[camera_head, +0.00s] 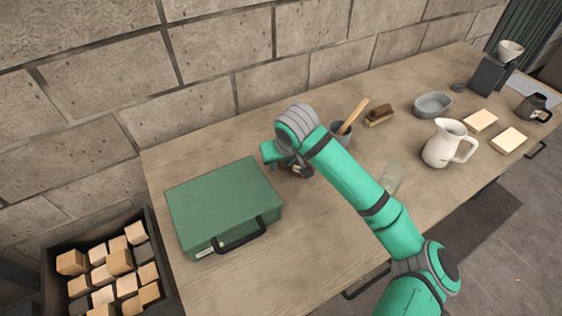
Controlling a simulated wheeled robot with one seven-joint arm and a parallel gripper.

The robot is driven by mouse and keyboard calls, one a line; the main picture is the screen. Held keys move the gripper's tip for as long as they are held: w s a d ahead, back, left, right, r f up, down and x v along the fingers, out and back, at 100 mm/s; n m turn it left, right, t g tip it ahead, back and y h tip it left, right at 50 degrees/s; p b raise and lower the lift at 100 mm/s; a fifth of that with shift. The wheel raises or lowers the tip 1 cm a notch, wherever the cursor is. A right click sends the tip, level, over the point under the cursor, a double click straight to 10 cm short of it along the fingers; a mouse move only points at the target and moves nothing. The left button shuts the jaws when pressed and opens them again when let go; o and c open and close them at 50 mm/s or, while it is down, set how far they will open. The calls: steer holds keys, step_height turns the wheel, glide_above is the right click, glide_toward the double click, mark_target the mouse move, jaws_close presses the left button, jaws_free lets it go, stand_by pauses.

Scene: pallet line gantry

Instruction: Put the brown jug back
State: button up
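No clearly brown jug shows. A small dark jug or pot (533,107) with a handle stands at the far right of the table; its colour looks nearer dark grey than brown. A larger white jug (444,146) stands upright on the right half, its handle to the right. My gripper (301,170) is low over the table, just right of the green case, and apart from both jugs. My arm hides most of it, and small brownish and pale bits show there. I cannot tell whether its fingers are open or hold anything.
On the wooden table (300,250) are a green case (225,200), a grey cup (341,131) with a wooden tool, a brush (379,115), a grey bowl (433,104), a clear glass (391,180) and pale blocks (508,140). A dark crate (166,262) of wooden blocks stands at left.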

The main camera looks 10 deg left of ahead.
steer(key=shift+r, duration=0.1)
steer(key=v, duration=1.2)
